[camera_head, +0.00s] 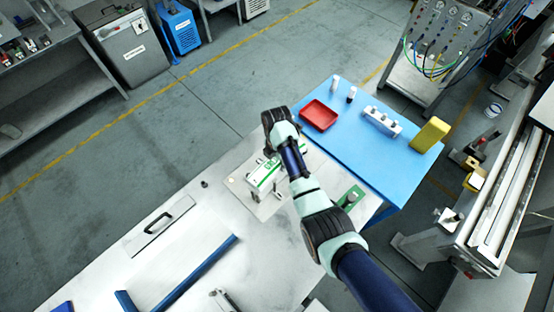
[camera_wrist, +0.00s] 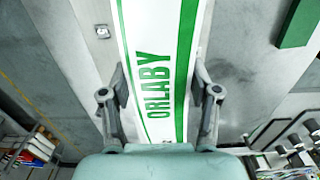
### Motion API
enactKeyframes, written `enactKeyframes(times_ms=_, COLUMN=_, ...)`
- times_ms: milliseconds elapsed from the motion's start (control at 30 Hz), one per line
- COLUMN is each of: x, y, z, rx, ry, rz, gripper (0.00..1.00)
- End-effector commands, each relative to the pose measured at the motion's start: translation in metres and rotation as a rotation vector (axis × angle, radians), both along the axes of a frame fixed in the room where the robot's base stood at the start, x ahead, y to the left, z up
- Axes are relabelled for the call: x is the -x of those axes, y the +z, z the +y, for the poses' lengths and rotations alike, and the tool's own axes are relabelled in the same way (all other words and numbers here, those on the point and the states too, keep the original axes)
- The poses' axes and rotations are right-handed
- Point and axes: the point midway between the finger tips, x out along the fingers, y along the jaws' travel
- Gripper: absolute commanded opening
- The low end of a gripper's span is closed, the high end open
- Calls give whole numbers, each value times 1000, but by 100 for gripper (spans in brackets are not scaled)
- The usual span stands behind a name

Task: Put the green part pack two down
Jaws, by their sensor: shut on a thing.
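The green part pack, white with green stripes and the lettering "ORLABY", runs up the middle of the wrist view (camera_wrist: 160,45). My gripper (camera_wrist: 160,84) has one finger on each side of it and is shut on it. In the head view, a white-and-green piece (camera_head: 264,172) shows at the metal plate (camera_head: 262,208) on the grey bench, partly hidden by my arm. My fingertips are hidden there. I cannot tell whether the pack is lifted or resting. The label magazine is not clearly made out.
A green piece (camera_head: 350,197) lies on the bench to the right of my arm. The blue table (camera_head: 375,165) behind holds a red tray (camera_head: 319,115), a white rack (camera_head: 382,121) and a yellow block (camera_head: 430,134). A handled panel (camera_head: 160,224) lies on the left of the bench.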

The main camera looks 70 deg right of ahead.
Motion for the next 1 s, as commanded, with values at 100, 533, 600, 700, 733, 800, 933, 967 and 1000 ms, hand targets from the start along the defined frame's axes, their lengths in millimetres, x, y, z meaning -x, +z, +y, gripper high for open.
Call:
enactKeyframes(times_ms=100, x=-1, y=0, z=-1, rx=2, ry=0, rz=-1, gripper=15)
enactKeyframes(times_ms=533, x=0, y=-10, z=0, rx=0, ry=0, rz=-1, gripper=15)
enactKeyframes(times_ms=600, x=0, y=-12, z=0, rx=1, ry=0, rz=-1, gripper=15)
enactKeyframes(times_ms=700, x=0, y=-12, z=-1, rx=2, ry=0, rz=-1, gripper=15)
enactKeyframes(times_ms=733, x=0, y=-13, z=0, rx=0, ry=0, rz=-1, gripper=63)
enactKeyframes(times_ms=800, x=0, y=-12, z=0, rx=0, ry=0, rz=-1, gripper=74)
enactKeyframes(times_ms=933, x=0, y=-12, z=0, rx=1, ry=0, rz=-1, gripper=86)
enactKeyframes(times_ms=967, x=0, y=-12, z=0, rx=0, ry=0, rz=-1, gripper=86)
enactKeyframes(times_ms=1000, x=0, y=-12, z=0, rx=0, ry=0, rz=-1, gripper=86)
